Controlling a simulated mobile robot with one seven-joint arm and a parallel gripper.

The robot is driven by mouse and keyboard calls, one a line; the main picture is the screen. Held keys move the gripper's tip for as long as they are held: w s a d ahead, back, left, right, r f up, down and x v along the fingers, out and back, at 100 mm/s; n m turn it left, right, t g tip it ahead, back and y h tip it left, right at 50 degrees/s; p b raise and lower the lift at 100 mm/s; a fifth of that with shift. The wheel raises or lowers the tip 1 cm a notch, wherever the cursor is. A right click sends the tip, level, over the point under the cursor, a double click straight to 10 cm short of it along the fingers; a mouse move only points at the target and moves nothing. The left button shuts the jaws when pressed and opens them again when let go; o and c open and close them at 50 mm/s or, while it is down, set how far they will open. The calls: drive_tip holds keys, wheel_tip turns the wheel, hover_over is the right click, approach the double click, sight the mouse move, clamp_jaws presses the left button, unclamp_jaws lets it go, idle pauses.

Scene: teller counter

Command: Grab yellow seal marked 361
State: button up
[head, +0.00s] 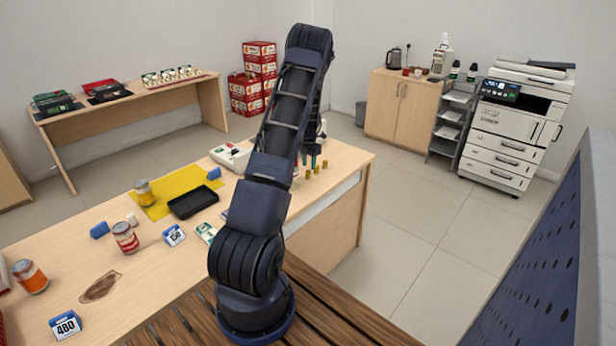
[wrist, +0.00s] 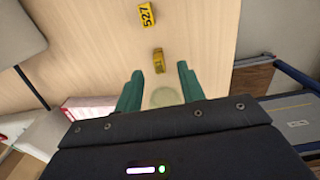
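Several small yellow seals (head: 308,174) stand on the counter near its right end in the head view, partly beside my arm; their numbers are too small to read there. My gripper (head: 308,160) is just above them, fingers pointing down. In the wrist view my gripper (wrist: 158,72) shows two green fingers spread apart with nothing between them. One yellow seal (wrist: 159,61) lies just past the fingertips, roughly centred on the gap; its number is not readable. Another yellow seal marked 527 (wrist: 147,16) lies farther off at the top. I cannot make out 361 on any seal.
The counter (head: 75,270) also holds a black tray (head: 194,202), a yellow mat (head: 168,203), cans (head: 125,237) and number cards (head: 66,325). In the wrist view a red and white object (wrist: 90,106) is left of the fingers. Bare wood surrounds the seals.

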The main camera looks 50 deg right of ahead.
sight(309, 171)
drive_tip(key=shift+w+f, duration=0.1)
drive_tip(key=shift+f, duration=2.7)
clamp_jaws()
